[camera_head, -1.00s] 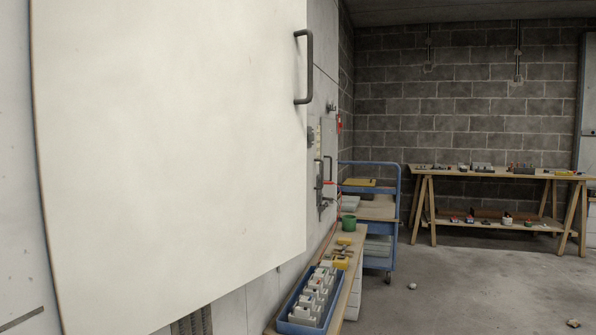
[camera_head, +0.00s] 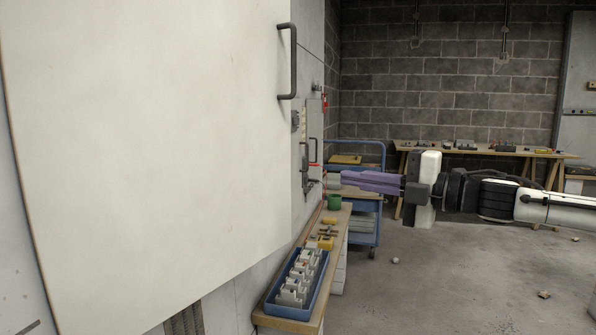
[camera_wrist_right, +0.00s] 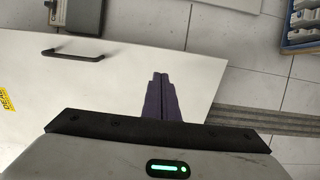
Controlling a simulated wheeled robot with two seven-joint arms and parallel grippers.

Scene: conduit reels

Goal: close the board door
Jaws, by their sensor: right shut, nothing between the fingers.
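The board door (camera_head: 150,150) is a large white panel filling the left of the head view, with a dark bar handle (camera_head: 288,60) near its right edge. It appears to stand open, close to me. In the right wrist view a white panel (camera_wrist_right: 110,85) with a black bar handle (camera_wrist_right: 72,53) lies beyond the fingers; it looks like the same door. My right gripper (camera_head: 338,178) has purple fingers pointing left, shut and empty, to the right of the door's edge. Its shut fingers also show in the wrist view (camera_wrist_right: 160,78). I see no contact with the door. My left gripper is not in view.
A wooden bench (camera_head: 262,318) with a blue tray (camera_head: 290,312) of grey parts and a green cup (camera_head: 334,202) runs along the wall. A blue cart (camera_head: 380,165) and a trestle table (camera_head: 480,148) stand behind. The floor at right is mostly clear, with small debris.

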